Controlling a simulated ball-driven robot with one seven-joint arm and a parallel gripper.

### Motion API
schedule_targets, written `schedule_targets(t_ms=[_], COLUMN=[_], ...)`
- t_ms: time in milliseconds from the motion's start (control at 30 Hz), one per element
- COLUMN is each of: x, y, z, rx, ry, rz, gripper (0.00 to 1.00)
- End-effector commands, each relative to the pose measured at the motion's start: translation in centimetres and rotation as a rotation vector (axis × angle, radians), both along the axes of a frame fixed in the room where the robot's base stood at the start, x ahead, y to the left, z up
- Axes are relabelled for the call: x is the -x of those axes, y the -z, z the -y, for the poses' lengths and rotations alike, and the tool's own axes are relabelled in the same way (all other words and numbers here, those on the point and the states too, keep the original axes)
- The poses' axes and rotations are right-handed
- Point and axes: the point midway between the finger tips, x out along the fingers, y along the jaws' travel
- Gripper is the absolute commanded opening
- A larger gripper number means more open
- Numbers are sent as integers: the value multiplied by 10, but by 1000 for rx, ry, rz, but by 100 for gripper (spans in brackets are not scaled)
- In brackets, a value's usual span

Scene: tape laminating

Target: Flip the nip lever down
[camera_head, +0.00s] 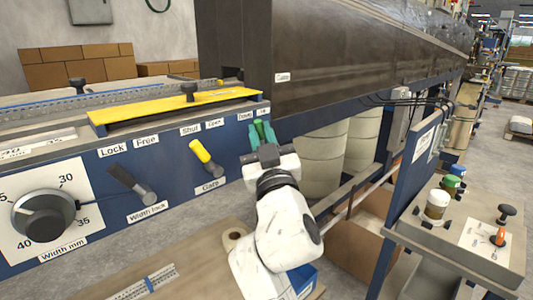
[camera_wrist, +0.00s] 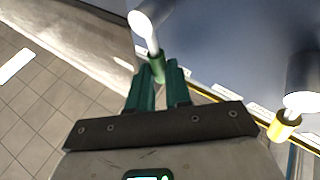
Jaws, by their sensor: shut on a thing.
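My gripper (camera_head: 262,134) is at the blue machine panel, just under the "Down" and "Up" labels. In the wrist view its green fingers (camera_wrist: 157,88) are shut on the green-tipped end of the nip lever (camera_wrist: 157,68).
The yellow gate lever (camera_head: 206,157) is to the left; it also shows in the wrist view (camera_wrist: 284,126). The width lock lever (camera_head: 132,185) and width dial (camera_head: 45,215) are further left.

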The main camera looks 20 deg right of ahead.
Motion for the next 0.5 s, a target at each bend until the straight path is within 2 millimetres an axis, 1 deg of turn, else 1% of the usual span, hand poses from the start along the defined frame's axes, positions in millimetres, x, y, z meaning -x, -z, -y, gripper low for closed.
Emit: schedule_targets(t_ms=[33,300,500], x=[1,4,5], y=[8,10,11], z=[-1,-8,-11], rx=[32,183,245], ry=[1,1,1], rz=[14,81,110], gripper=[0,0,0])
